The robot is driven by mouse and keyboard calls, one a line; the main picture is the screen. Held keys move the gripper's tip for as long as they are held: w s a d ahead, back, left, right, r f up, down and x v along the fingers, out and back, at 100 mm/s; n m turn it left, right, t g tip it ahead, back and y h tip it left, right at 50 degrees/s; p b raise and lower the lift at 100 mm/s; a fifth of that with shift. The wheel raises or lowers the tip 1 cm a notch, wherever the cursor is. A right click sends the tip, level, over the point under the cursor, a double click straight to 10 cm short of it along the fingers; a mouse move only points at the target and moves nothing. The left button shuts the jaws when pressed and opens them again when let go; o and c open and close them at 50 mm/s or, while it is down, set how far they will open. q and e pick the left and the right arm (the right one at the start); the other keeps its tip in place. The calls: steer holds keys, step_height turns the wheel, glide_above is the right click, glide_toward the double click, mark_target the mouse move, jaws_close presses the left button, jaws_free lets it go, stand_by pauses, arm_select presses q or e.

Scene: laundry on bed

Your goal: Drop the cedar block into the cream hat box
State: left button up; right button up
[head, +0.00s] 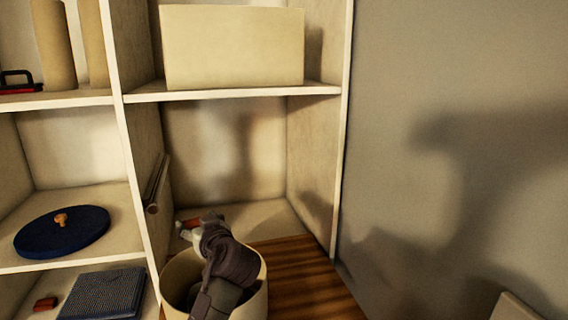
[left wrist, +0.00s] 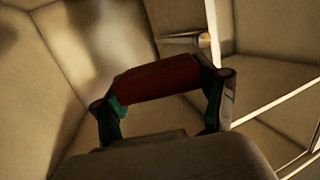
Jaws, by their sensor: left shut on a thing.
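The cedar block (head: 190,222), a reddish-brown bar, is held in my left gripper (head: 188,230). In the left wrist view the block (left wrist: 155,82) lies crosswise between the two fingers of the left gripper (left wrist: 160,92), clamped at its ends. The round cream hat box (head: 259,299) stands open at the bottom of the head view. My left arm crosses over its opening and hides most of the inside. The gripper and block appear at or beyond the box's far rim; the exact height above it is hard to tell. My right gripper is not in view.
A round blue lid with a knob (head: 60,236) lies on the left shelf. Below it are a dark patterned box (head: 103,293) and a small reddish block (head: 45,303). A cream box (head: 232,47) sits on the upper shelf. A striped wooden surface (head: 300,280) lies right of the hat box.

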arm_select(q)
steer(key=shift+s+d+f+b, duration=0.25)
steer(key=shift+s+f+b, duration=0.15)
steer(key=shift+f, duration=0.1)
steer(key=shift+s+d+f+b, duration=0.25)
steer(key=shift+s+f+b, duration=0.05)
steer(key=shift+s+f, duration=0.15)
steer(key=f, duration=0.1)
steer(key=f+b, duration=0.1)
steer(key=f, duration=0.1)
steer(key=shift+w+a+f, duration=0.15)
steer(key=shift+w, duration=0.2)
steer(key=o, duration=1)
steer(key=shift+a, duration=0.1)
steer(key=v, duration=1.2)
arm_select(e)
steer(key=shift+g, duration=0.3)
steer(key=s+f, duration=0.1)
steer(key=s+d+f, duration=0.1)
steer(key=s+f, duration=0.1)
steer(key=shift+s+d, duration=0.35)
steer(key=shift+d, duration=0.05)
